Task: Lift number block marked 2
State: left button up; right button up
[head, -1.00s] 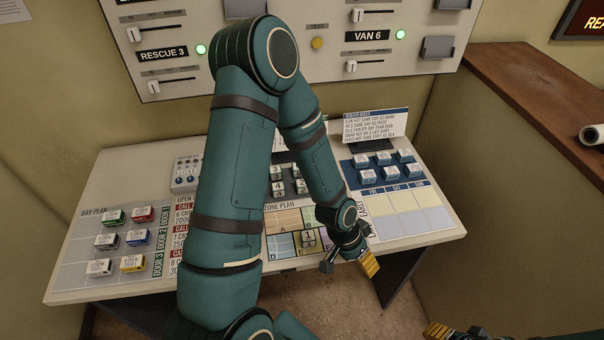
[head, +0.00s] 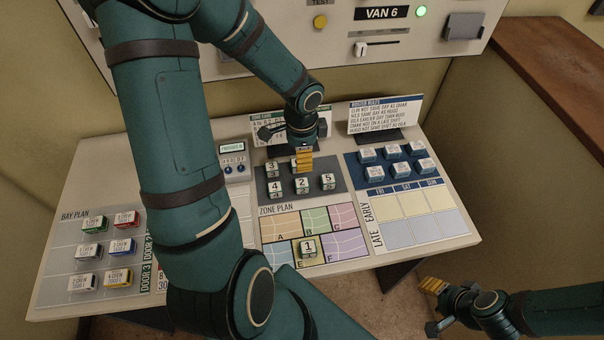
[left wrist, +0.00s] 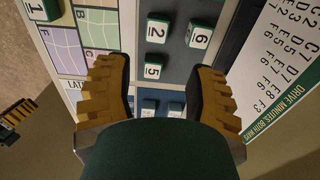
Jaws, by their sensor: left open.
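The number block marked 2 (head: 301,186) is a small white-faced cube on the dark grey pad (head: 332,202), between blocks 4 (head: 275,189) and 5 (head: 327,182). In the left wrist view, block 2 (left wrist: 157,30) lies ahead of the gap between my fingertips, near block 6 (left wrist: 199,36) and block 5 (left wrist: 154,71). My left gripper (head: 304,161) is open, above the pad just behind block 2; the gap between its fingers is clear in the left wrist view (left wrist: 158,70). It appears to hide block 6 in the head view. My right gripper (head: 434,286) hangs off the console's front right; its opening is unclear.
Block 3 (head: 271,169) sits at the pad's back left. Block 1 (head: 308,248) stands on the zone plan (head: 281,225). Blue-based blocks (head: 393,151) lie on the right. A drive-minutes card (left wrist: 287,75) and a roster card (head: 385,116) stand behind the pad.

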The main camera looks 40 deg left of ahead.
aim_at(302, 182)
pick_arm(q)
notch_tip(302, 182, down, 9)
jog(key=shift+s+d+r+b, duration=0.15)
jog(key=shift+r+b, duration=0.05)
jog(key=shift+b, duration=0.85)
notch_tip(302, 182, down, 5)
jog(key=shift+f+b, duration=0.1)
jog(key=shift+b, duration=0.6)
jog(key=c, duration=0.8)
